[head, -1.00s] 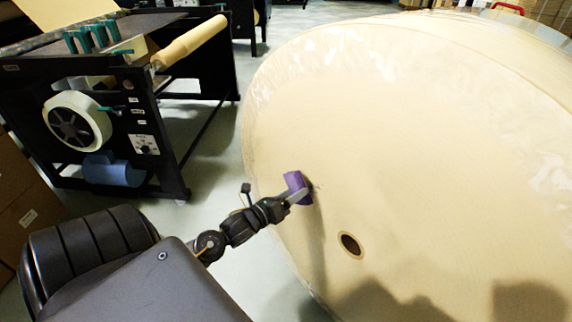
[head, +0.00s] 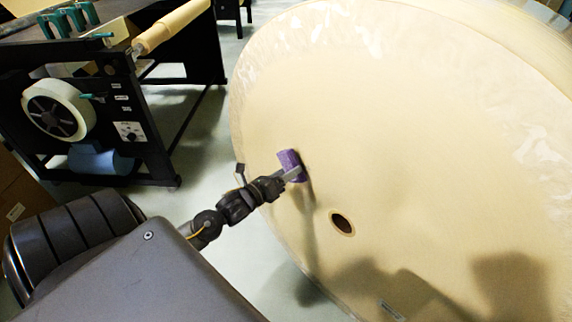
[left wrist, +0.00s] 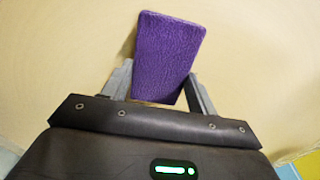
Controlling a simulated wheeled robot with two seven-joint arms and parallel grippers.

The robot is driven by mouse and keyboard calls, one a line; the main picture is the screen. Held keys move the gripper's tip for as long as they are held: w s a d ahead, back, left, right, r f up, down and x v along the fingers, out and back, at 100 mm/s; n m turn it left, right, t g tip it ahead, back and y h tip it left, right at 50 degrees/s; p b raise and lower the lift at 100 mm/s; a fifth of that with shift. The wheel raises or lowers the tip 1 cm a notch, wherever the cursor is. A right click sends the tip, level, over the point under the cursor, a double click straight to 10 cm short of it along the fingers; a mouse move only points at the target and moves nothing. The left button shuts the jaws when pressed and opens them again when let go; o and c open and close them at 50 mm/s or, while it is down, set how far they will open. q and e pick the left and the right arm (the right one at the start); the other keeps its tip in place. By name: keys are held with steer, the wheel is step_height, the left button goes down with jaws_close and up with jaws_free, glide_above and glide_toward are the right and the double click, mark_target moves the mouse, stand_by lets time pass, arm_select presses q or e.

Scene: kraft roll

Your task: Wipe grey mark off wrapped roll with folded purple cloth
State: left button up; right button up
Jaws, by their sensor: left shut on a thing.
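The wrapped roll (head: 420,130) is a huge cream disc filling the right of the head view, with a dark round core hole (head: 342,222). My left gripper (head: 292,174) is shut on the folded purple cloth (head: 289,160) and holds it at the roll's face, left of and above the hole. In the left wrist view the cloth (left wrist: 167,55) stands out between the two fingers, with the roll's face (left wrist: 60,60) behind it. I cannot tell whether the cloth touches the roll. No grey mark can be made out; the cloth may hide it. My right gripper is not in view.
A black machine frame (head: 150,165) with a white tape wheel (head: 58,110) and a cream roller (head: 172,28) stands at the left. Brown boxes (head: 14,195) are at the left edge. Grey floor (head: 205,150) lies free between machine and roll.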

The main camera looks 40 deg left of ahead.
mark_target(299, 175)
arm_select(q)
steer(key=shift+w+d, duration=0.1)
steer(key=shift+w, duration=0.85)
steer(key=shift+d, duration=0.1)
steer(key=shift+s+d+p, duration=0.15)
steer(key=shift+d+p, duration=0.05)
steer(key=shift+d, duration=0.6)
steer(key=shift+s+d+p, duration=0.15)
steer(key=shift+d+p, duration=0.05)
steer(key=shift+d, duration=0.6)
steer(key=shift+s+d+p, duration=0.1)
steer(key=shift+d+p, duration=0.45)
steer(key=shift+d, duration=1.45)
steer(key=shift+r+p, duration=0.1)
steer(key=shift+p, duration=0.2)
steer(key=shift+w+a, duration=0.15)
steer(key=shift+a, duration=0.85)
steer(key=shift+w+a, duration=0.1)
steer(key=shift+a, duration=0.85)
steer(key=shift+a, duration=0.1)
